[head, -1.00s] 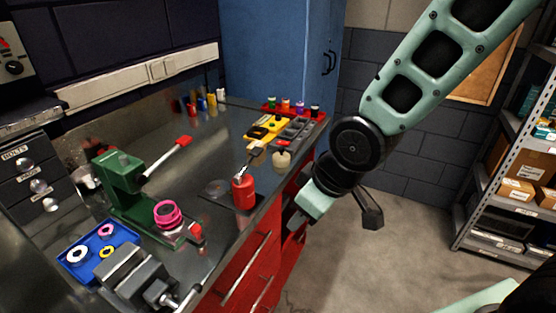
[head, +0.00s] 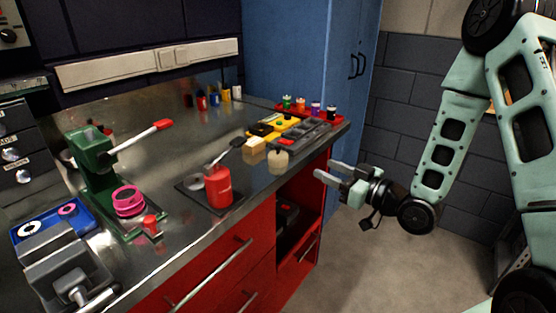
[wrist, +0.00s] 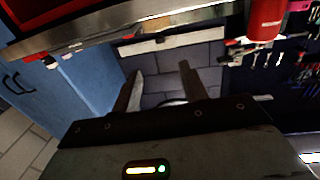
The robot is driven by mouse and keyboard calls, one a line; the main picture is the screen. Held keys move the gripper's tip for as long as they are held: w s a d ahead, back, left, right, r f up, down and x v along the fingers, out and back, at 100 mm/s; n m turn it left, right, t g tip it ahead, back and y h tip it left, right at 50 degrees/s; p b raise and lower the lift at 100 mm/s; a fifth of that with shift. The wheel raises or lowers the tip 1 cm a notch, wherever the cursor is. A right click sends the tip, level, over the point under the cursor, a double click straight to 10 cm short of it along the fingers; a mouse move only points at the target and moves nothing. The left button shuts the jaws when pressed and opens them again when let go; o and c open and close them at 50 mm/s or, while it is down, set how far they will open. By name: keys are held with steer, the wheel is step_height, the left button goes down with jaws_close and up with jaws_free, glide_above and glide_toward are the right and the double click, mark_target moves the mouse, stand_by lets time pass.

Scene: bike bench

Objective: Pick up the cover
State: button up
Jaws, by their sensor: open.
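I cannot tell for certain which thing is the cover. A flat grey round piece (head: 194,183) lies on the dark mat (head: 188,194) beside the red can (head: 219,188); it may be the cover. My gripper (head: 328,170) is open and empty, off the bench's right front edge, level with about the bench top and well to the right of the can. In the wrist view, my two fingers (wrist: 160,72) are apart with nothing between them, and the red can (wrist: 265,20) shows at the upper right.
A green press (head: 92,165) with a pink ring (head: 128,201) stands at left, near a vise (head: 65,265) and a blue tray (head: 18,237). A grey tray (head: 308,132) and a pale jar (head: 278,160) are at the bench's right end. An open compartment (head: 290,220) lies below. The floor is clear.

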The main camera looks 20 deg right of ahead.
steer(key=b, duration=0.5)
glide_toward(281, 148)
steer(key=x, duration=0.5)
steer(key=shift+a, duration=0.15)
steer(key=shift+p+x, duration=0.75)
steer(key=shift+x, duration=2.15)
jaws_close()
